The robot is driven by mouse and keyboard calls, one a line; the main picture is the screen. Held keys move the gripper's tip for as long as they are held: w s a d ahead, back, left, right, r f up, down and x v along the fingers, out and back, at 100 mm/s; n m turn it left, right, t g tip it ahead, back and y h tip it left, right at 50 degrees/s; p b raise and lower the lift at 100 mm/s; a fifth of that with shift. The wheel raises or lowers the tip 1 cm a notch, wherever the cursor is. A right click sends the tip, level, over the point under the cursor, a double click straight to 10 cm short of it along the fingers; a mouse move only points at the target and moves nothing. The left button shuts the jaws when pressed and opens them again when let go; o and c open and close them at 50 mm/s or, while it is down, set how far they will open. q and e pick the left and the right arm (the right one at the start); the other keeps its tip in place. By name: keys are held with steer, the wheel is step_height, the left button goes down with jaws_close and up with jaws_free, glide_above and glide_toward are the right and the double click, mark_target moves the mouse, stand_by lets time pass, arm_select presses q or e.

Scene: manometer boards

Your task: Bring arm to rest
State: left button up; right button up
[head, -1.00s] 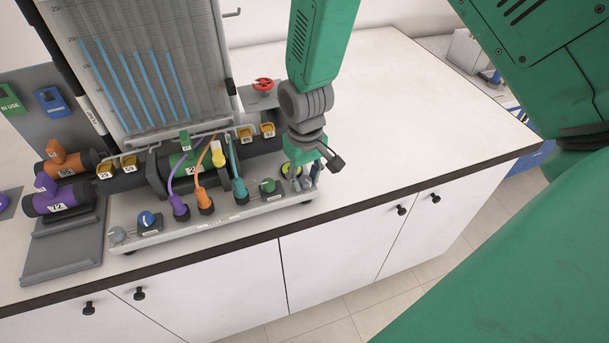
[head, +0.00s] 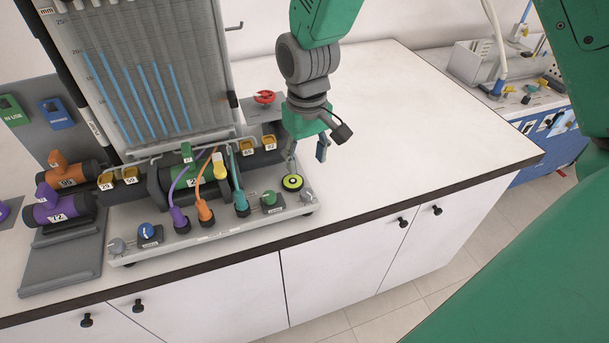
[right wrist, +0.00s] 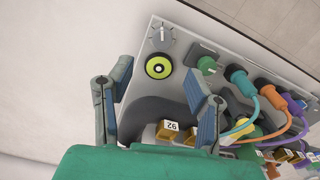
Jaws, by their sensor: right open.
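My right gripper (head: 306,160) is open and empty, above the right end of the manometer board's base (head: 215,235). Its fingers (right wrist: 158,100) are spread apart in the right wrist view. Just below it on the base is a round yellow-green knob with a black centre (head: 292,182); in the right wrist view this knob (right wrist: 158,67) lies beyond the fingertips, apart from them. The right arm comes down from the top of the head view. My left gripper is not in view.
The manometer panel (head: 150,70) with blue columns stands behind the base. Purple, orange and teal plugs (head: 241,205) with hoses sit in front. A red valve handle (head: 264,97) is behind the gripper. The white counter (head: 420,120) to the right is clear. A second bench (head: 500,70) stands at the far right.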

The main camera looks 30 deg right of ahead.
step_height(320, 180, up, 2)
steer(key=shift+r, duration=0.15)
steer(key=shift+a, duration=0.1)
stand_by(0.4)
steer(key=s+d+f, duration=0.1)
steer(key=s+f, duration=0.4)
steer(key=f, duration=0.3)
steer(key=s+f, duration=0.6)
steer(key=f, duration=0.2)
steer(key=s+d+f, duration=0.1)
steer(key=s+f, duration=0.3)
steer(key=s, duration=0.3)
steer(key=s+f, duration=0.4)
steer(key=s, duration=0.3)
step_height(320, 180, down, 14)
steer(key=w+n+b, duration=0.1)
steer(key=b, duration=1.3)
steer(key=shift+w+a+t+b, duration=0.3)
steer(key=shift+a+b, duration=0.05)
steer(key=shift+a, duration=0.1)
steer(key=shift+r, duration=0.1)
